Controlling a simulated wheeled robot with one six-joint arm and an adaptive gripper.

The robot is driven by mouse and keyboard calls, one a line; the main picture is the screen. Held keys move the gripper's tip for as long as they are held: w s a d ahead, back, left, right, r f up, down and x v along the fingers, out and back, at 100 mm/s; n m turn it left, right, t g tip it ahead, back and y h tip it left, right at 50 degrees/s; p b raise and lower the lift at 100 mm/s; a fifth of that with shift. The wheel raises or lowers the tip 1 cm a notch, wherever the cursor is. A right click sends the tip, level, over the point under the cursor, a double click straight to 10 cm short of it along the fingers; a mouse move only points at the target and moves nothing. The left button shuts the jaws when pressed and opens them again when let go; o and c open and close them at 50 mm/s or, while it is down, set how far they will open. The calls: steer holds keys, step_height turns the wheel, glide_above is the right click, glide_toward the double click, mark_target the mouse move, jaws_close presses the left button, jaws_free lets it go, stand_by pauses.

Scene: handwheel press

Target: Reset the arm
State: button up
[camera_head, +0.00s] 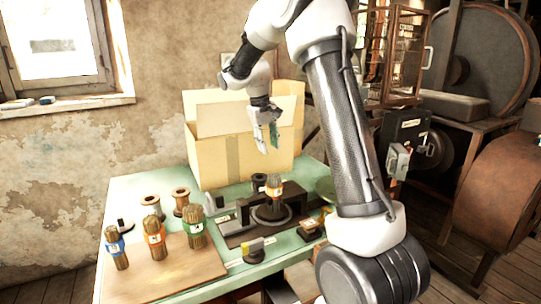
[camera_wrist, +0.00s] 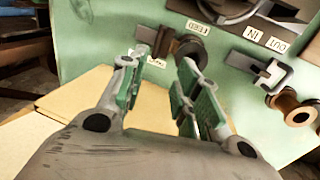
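My gripper (camera_head: 268,138) hangs in the air in front of the open cardboard box (camera_head: 215,160), above the back of the green table (camera_head: 125,188). In the wrist view my gripper (camera_wrist: 160,80) has its two green-padded fingers apart with nothing held between them. A dark round knob (camera_wrist: 190,48) shows beyond the fingertips, and I cannot tell that anything touches them.
Bundles with blue (camera_head: 115,246), orange (camera_head: 154,238) and green (camera_head: 194,229) bands stand on a wooden board (camera_head: 165,278). Another orange-banded bundle (camera_head: 274,186) stands on the dark press base (camera_head: 297,197). Spools (camera_head: 181,201) stand behind the board. Machinery (camera_head: 480,60) fills the right.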

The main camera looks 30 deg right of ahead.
steer(key=shift+r, duration=0.25)
steer(key=shift+s, duration=0.1)
